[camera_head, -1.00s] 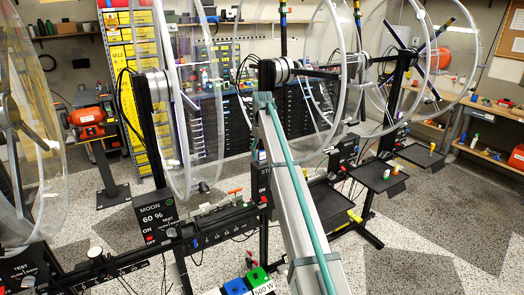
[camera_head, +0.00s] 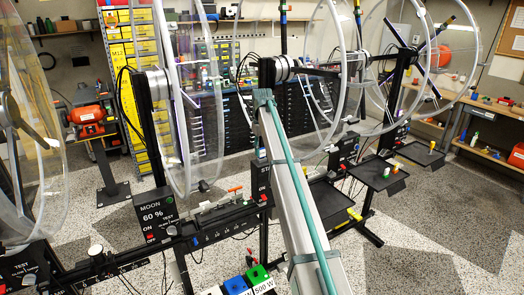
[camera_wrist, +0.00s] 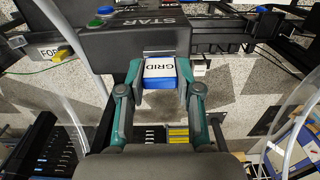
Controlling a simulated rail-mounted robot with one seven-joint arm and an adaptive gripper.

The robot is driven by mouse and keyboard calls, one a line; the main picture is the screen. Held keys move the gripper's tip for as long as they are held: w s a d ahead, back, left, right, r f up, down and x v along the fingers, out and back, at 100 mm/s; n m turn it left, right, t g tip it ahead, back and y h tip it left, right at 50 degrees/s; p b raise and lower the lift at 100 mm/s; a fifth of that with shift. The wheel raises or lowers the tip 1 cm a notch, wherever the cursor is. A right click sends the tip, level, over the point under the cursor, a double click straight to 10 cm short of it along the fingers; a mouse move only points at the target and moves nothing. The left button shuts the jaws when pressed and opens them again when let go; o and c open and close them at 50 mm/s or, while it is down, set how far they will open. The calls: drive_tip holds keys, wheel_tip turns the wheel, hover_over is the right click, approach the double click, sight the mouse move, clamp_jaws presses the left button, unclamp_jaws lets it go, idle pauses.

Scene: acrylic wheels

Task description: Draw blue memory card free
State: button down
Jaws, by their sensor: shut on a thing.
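A blue card with a white face lettered GRID (camera_wrist: 160,70) is between the fingertips of my gripper (camera_wrist: 159,84) in the wrist view. My gripper is shut on its two sides. The card's far end meets the edge of the dark box marked STAR (camera_wrist: 135,40) in the picture; I cannot tell whether part of it is still inside. In the head view the box marked ST (camera_head: 262,180) shows partly behind my arm, and my gripper cannot be made out.
A dark box marked MOON 60 % (camera_head: 153,212) stands left on the same rail. Large clear wheels (camera_head: 180,100) stand around my arm. Blue and green blocks (camera_head: 245,281) sit low at the front. A thin clear rim crosses the left of the wrist view.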

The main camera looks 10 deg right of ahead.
drive_tip(key=shift+r+p, duration=0.45)
drive_tip(key=shift+r, duration=0.6)
drive_tip(key=shift+r, duration=0.1)
drive_tip(key=shift+r+p, duration=0.95)
drive_tip(key=shift+r, duration=0.95)
